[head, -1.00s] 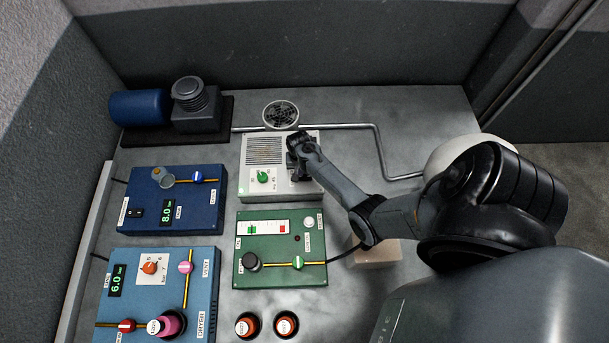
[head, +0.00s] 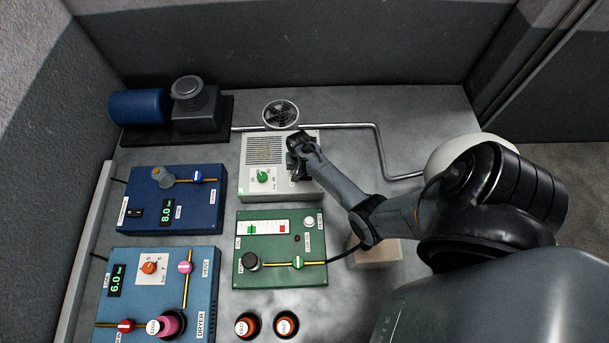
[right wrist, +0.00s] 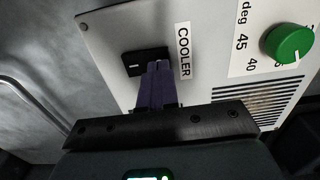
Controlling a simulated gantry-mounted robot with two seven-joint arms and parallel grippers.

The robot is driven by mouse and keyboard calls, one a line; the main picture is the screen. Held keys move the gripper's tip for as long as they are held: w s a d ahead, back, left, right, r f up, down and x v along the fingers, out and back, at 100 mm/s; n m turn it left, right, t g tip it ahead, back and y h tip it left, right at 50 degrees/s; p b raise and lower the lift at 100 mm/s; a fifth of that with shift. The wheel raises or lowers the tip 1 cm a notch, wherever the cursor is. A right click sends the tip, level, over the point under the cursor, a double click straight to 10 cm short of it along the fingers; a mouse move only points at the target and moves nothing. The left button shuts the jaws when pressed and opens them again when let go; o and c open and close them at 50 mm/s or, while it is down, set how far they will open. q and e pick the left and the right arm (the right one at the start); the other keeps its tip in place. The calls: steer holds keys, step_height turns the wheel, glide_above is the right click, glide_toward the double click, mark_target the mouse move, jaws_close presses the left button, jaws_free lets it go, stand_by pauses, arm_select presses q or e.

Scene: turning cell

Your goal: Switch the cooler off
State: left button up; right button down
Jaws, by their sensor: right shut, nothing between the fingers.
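The cooler (head: 252,185) is a light grey box with slotted vents and a green knob (head: 263,175). In the right wrist view, its COOLER label (right wrist: 184,52) stands beside a black switch (right wrist: 134,58). My right gripper (head: 298,172) is over the cooler's right part. In the right wrist view, the gripper (right wrist: 157,68) is shut and empty, with its fingertips at the switch and covering part of it. I cannot tell whether they touch it or which way the switch is set. The head view hides the switch behind the gripper. My left gripper is not in view.
A green panel (head: 275,275) lies in front of the cooler. Blue panels (head: 145,215) with dials and valves are to the left. A round fan (head: 281,114) and a metal pipe (head: 377,150) are behind.

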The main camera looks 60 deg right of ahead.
steer(key=shift+f+b, duration=0.5)
steer(key=shift+f, duration=0.2)
steer(key=shift+r, duration=0.1)
steer(key=shift+r+p, duration=0.6)
steer(key=shift+p, duration=0.2)
step_height(320, 180, up, 6)
steer(key=p, duration=0.6)
steer(key=shift+f, duration=0.15)
